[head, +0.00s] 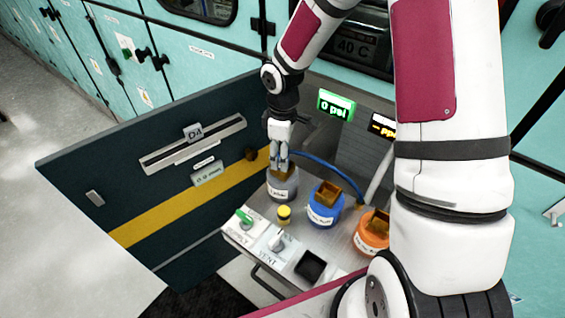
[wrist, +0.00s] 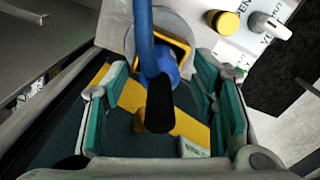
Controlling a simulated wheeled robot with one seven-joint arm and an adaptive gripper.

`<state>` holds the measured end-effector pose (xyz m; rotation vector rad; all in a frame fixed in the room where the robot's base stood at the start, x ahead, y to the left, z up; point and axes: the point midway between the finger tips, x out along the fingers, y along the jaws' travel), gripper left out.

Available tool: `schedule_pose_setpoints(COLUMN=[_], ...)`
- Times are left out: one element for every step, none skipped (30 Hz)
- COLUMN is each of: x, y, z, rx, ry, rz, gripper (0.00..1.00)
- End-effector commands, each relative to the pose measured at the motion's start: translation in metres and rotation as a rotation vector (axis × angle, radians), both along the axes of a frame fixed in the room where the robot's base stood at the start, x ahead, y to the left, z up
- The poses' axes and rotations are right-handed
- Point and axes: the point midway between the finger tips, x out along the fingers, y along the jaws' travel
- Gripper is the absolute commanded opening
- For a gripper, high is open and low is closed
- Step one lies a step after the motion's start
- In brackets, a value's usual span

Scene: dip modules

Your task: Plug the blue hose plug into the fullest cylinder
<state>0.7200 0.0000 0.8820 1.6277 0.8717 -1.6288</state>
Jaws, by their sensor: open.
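My gripper (head: 279,163) is open above the grey cylinder (head: 284,187), at the left of a row of three. In the wrist view its green-padded fingers (wrist: 162,88) stand apart on both sides of the blue hose plug (wrist: 165,63) and its black end piece. The blue hose (wrist: 143,22) leads up from the plug. The plug overlaps the grey cylinder's yellow-edged square opening; I cannot tell whether it is seated. The blue cylinder (head: 324,209) and orange cylinder (head: 371,236) stand to the right. Fill levels cannot be read here.
A control panel in front carries a green-handled switch (head: 243,215), a yellow knob (head: 284,212) and a vent switch (head: 278,240). A green display (head: 336,105) reads 0 psi behind. A dark open door (head: 125,195) stands at the left. My arm hides part of the right side.

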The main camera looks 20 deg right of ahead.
Motion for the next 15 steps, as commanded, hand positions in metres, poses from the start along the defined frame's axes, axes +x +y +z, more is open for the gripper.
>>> schedule_pose_setpoints(x=[-0.0003, -0.0001, 0.0, 0.0001, 0.0002, 0.0002, 0.0003, 0.0003, 0.0003, 0.0002, 0.0003, 0.0002, 0.0002, 0.0003, 0.0003], y=[0.0002, 0.0002, 0.0004, 0.0003, 0.0003, 0.0001, 0.0001, -0.0001, -0.0001, -0.0002, -0.0001, -0.0002, -0.0002, -0.0002, -0.0002], z=[-0.0067, -0.0094, -0.0123, -0.014, -0.015, -0.0157, -0.0159, -0.0158, -0.0157, -0.0156, -0.0155, -0.0155, -0.0154, -0.0154, -0.0154], rx=[0.0, -0.001, -0.001, 0.0, 0.0, 0.0, -0.001, -0.001, -0.001, -0.001, -0.001, -0.001, -0.001, -0.001, -0.001], ry=[0.002, 0.002, 0.001, 0.0, 0.0, 0.0, -0.001, -0.001, -0.001, -0.001, -0.001, -0.001, -0.001, -0.001, -0.001], rz=[0.001, 0.001, 0.001, 0.001, 0.0, 0.0, 0.0, 0.0, 0.0, 0.0, 0.0, 0.0, 0.0, 0.0, 0.0], gripper=[0.53, 0.53, 0.53, 0.53, 0.53, 0.53, 0.53, 0.53, 0.53, 0.53, 0.53, 0.5, 0.43, 0.37, 0.28])
